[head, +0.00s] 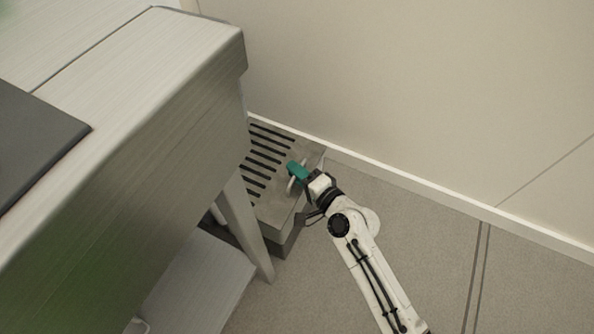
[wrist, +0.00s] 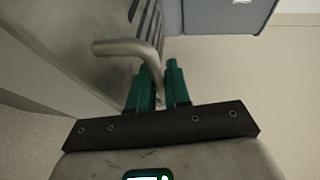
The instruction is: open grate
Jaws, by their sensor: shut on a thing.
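The grate (head: 262,165) is a grey metal cover with dark slots, low by the wall beside the steel table. Its slotted face also shows at the top of the wrist view (wrist: 148,22). A bent metal handle (wrist: 122,47) stands out from it. My gripper (head: 293,172) has green fingers and is at the handle's end of the grate. In the wrist view my gripper (wrist: 159,82) is shut on the handle, with one finger on each side of the bar. The part of the handle between the fingers is partly hidden.
A large steel table (head: 150,150) fills the left, with a slanted leg (head: 245,225) close to the grate and a lower shelf (head: 190,295). A pale wall (head: 420,90) runs behind. The carpeted floor (head: 430,240) at right is clear.

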